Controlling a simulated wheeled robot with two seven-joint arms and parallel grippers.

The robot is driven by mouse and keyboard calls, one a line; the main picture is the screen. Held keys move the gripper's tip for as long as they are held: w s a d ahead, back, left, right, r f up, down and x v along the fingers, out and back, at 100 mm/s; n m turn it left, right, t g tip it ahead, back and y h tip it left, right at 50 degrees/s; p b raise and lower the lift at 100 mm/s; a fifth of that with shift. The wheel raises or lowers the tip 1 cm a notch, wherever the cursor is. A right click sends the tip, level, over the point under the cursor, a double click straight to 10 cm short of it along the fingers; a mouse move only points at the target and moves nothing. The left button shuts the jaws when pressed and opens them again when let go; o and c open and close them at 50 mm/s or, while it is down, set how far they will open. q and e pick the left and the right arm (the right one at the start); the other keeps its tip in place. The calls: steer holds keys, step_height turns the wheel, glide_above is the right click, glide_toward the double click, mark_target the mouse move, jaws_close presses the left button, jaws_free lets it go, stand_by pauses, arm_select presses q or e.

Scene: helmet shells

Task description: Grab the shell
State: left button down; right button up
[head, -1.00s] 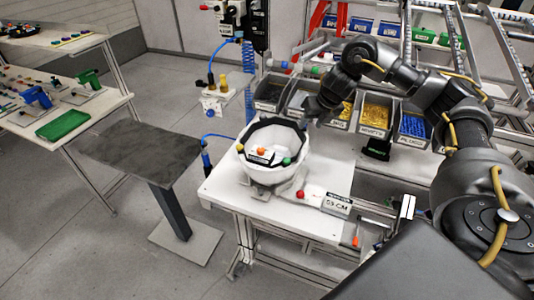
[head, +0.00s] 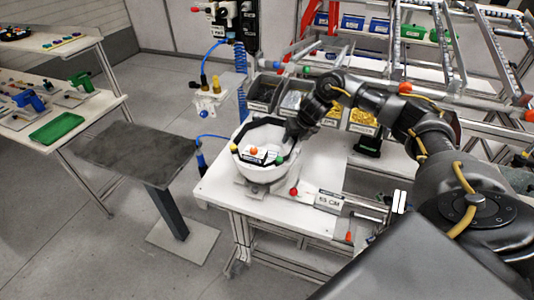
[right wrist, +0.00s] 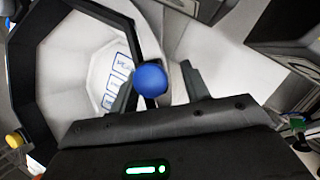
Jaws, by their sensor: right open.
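The white helmet shell (head: 262,174) sits open side up on a fixture on the white workbench, with a dark inner rim and coloured balls around it. My right gripper (head: 291,134) is at the shell's far right rim. In the right wrist view the open right gripper (right wrist: 158,85) has its two fingers apart at the shell's rim (right wrist: 147,35), with a blue ball (right wrist: 150,80) between them. The shell's white inside shows at the left of that view. Whether the fingers touch the shell I cannot tell. My left gripper is not in view.
Parts bins (head: 362,118) stand in a row behind the shell. A sign (head: 328,199) and a red ball (head: 293,192) are at the bench's front right. A dark-topped stand (head: 135,150) is to the left, with clear floor around it.

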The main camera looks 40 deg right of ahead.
steer(key=shift+w+f, duration=0.15)
steer(key=shift+f, duration=0.2)
steer(key=shift+r, duration=0.1)
steer(key=c, duration=0.4)
jaws_close()
steer(key=shift+w+r, duration=0.1)
stand_by(0.6)
